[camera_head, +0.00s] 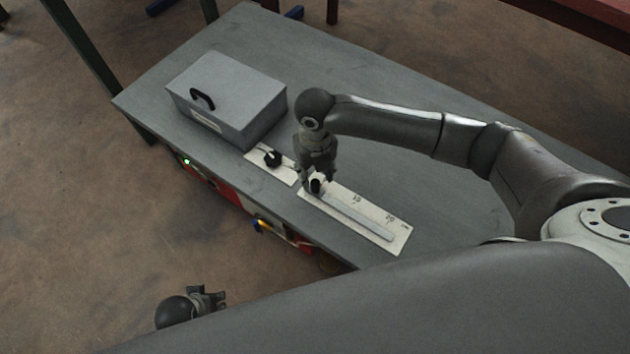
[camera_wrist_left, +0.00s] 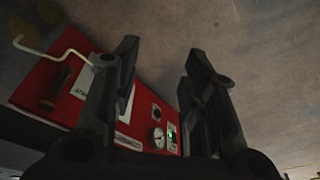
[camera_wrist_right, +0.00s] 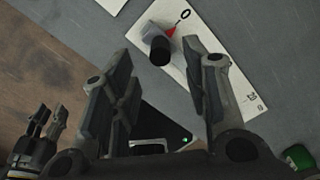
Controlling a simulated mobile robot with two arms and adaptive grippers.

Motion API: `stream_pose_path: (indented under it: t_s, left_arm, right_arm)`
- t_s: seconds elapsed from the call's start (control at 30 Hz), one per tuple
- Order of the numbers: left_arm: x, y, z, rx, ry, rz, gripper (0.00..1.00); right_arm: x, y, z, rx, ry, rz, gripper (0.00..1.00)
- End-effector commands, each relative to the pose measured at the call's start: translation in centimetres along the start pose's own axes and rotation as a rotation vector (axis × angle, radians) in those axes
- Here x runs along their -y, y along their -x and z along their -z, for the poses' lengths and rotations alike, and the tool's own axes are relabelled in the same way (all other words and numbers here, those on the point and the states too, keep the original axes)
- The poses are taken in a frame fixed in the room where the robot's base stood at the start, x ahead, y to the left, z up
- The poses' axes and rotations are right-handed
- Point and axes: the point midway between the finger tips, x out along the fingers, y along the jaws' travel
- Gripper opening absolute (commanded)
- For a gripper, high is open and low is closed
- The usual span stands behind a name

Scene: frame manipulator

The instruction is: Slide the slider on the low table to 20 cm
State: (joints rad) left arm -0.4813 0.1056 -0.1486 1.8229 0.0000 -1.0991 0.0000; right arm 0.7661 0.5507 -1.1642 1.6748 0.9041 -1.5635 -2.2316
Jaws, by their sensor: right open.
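The slider plate (camera_head: 402,240) is a white strip with a long groove and printed numbers on the grey low table (camera_head: 455,205). Its dark slider knob (camera_head: 316,187) is at the left end of the groove. In the right wrist view the knob (camera_wrist_right: 158,46) has a red pointer beside the 0 mark. My right gripper (camera_head: 319,179) points down over the knob, open. In its wrist view the knob appears between the spread fingertips (camera_wrist_right: 158,55); contact cannot be told. My left gripper (camera_head: 210,297) is open and empty, away from the table at the lower left.
A grey box with a black handle (camera_head: 228,95) stands on the table's left part. A smaller white plate with a black knob (camera_head: 273,158) lies between it and the slider plate. A red panel (camera_wrist_left: 60,85) with a gauge and bent rod is on the table's front side.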

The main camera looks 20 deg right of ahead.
Motion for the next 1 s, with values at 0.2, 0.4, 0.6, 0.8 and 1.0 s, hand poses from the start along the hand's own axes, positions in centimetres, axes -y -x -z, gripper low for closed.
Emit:
stream_pose_path:
  t_s: [0.2, 0.4, 0.6, 0.8, 1.0]
  left_arm:
    - [0.2, 2.4, 1.2, -0.017, 0.003, 0.003, 0.40]
    - [0.2, 3.8, 1.6, -0.023, 0.004, 0.004, 0.40]
    - [0.2, 4.3, 1.8, -0.024, 0.004, 0.004, 0.40]
    - [0.2, 4.3, 1.8, -0.024, 0.004, 0.004, 0.40]
    - [0.2, 4.3, 1.8, -0.024, 0.004, 0.004, 0.40]
  right_arm:
    - [0.0, -3.4, 0.0, -0.001, -0.001, 0.000, 0.42]
    - [0.0, -4.8, 0.0, 0.000, 0.000, 0.000, 0.42]
    - [0.0, -5.2, 0.0, 0.001, 0.001, 0.000, 0.42]
    - [0.0, -5.2, 0.0, 0.001, 0.000, 0.000, 0.40]
    - [0.0, -5.1, 0.0, 0.001, 0.000, 0.000, 0.14]
